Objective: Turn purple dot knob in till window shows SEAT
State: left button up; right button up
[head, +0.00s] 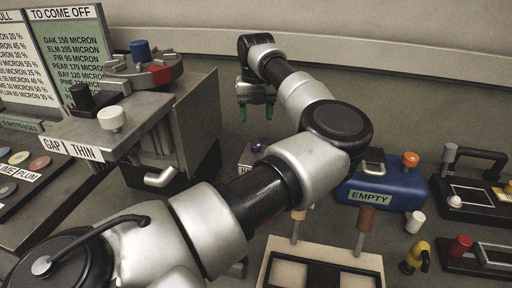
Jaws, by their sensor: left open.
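A small purple-topped knob (257,145) shows just beyond my left arm's forearm, near the middle of the head view. It sits on a pale fixture (244,162) that is mostly hidden behind my arm. A bit of lettering shows on its front, too little to read. I cannot make out a window reading. My left gripper (256,113) is open, pointing down with greenish fingertips, farther back than the knob and apart from it. Nothing shows between its fingers. My right gripper is not in view.
A blue tank (380,193) labelled EMPTY, with an orange cap, stands right of my arm. A grey cabinet (205,110) with a round turret (143,72) is at left. A framed tray (330,268) lies at the front. Clamp fixtures (470,190) are at right. A wall closes the back.

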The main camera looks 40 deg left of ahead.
aim_at(256, 144)
pick_arm(q)
notch_tip(256, 144, down, 10)
jog(key=shift+r+p, duration=0.15)
jog(key=shift+p, duration=0.25)
jog(key=c, duration=0.9)
